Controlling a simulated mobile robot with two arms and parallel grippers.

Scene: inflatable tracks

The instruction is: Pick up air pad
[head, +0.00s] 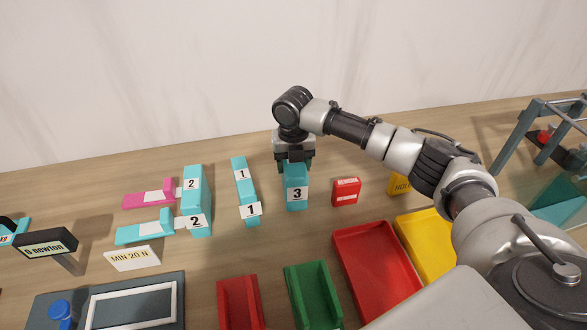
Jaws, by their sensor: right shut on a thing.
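My right gripper (294,160) reaches down from above and is shut on the far end of a teal block labelled 3 (296,201). That block seems to rest on the table; I cannot tell if it is lifted. Left of it are teal blocks labelled 1 (244,188) and 2 (197,202). A pink piece (148,195) and a teal piece (143,229) with white parts lie beside the block labelled 2. No label reads "air pad", so I cannot tell which thing it is. My left gripper is not in view.
A small red box (346,191) lies right of the block labelled 3. Red (352,248), green (294,283) and yellow (436,275) trays stand in front. A "MIN 20 N" sign (132,258) and a panel (50,303) are at left. A teal frame (537,125) stands at far right.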

